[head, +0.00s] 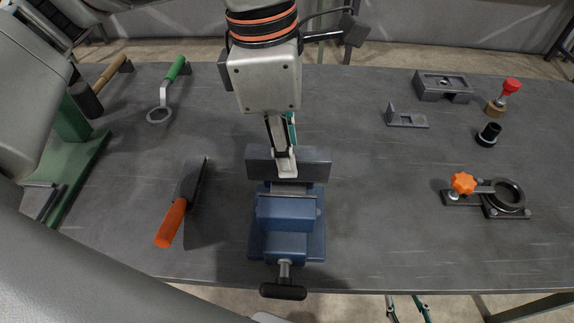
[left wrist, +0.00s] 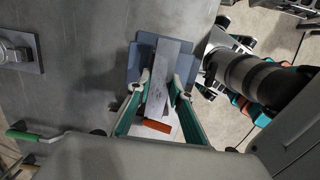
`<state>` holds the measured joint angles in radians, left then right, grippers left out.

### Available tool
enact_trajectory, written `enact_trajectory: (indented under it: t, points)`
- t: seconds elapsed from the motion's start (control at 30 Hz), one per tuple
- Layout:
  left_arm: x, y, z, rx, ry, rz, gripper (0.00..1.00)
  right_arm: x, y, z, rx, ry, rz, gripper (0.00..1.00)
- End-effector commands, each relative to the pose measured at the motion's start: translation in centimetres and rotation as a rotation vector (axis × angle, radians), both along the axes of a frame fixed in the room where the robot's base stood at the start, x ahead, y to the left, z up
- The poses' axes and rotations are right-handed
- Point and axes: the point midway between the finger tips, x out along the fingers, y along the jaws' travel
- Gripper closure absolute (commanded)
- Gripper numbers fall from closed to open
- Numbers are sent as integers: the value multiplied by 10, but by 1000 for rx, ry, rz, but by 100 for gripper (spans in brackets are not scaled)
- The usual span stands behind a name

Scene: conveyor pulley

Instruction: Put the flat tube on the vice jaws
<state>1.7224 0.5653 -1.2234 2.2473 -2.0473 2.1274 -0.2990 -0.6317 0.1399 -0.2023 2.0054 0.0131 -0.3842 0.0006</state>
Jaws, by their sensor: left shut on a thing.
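The flat tube (head: 315,164) is a grey flat bar lying crosswise over the back of the blue vice (head: 285,212). My left gripper (head: 286,165) comes down from above and is shut on the middle of the tube. In the left wrist view the tube (left wrist: 172,58) runs between the two fingers, with blue vice parts beside it. The light front jaw (head: 293,189) shows just in front of the tube. I cannot tell whether the tube touches the jaws. My right gripper (head: 406,308) shows only as two spread green fingers beyond the table's front edge, apparently empty.
An orange-handled tool (head: 172,222) lies left of the vice. A green-handled ring wrench (head: 167,92) lies farther back left. An orange-knobbed clamp (head: 505,198), a grey block (head: 443,86) and small parts are at the right. The table between vice and clamp is clear.

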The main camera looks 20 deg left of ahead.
Motion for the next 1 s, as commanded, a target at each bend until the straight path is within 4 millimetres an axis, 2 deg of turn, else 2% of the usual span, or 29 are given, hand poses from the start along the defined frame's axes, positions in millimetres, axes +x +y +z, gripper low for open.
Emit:
enact_trajectory:
  t: [0.3, 0.73, 0.77, 0.8, 1.0]
  points:
    - [-1, 0, -39, 0, 3, -1, 100, -2, -1, -6, -4, 6, 2, 60]
    - [0, 0, -45, 0, 0, 0, 100, -5, -1, -11, -6, 14, 3, 60]
    - [0, 0, -45, 1, 0, 0, 72, -5, -1, -10, -7, 13, 2, 60]
    - [0, 0, -44, 0, 0, 0, 63, -6, -1, -10, -6, 14, 3, 60]
    - [0, 0, -44, 0, 0, 0, 63, -6, -1, -9, -6, 14, 3, 60]
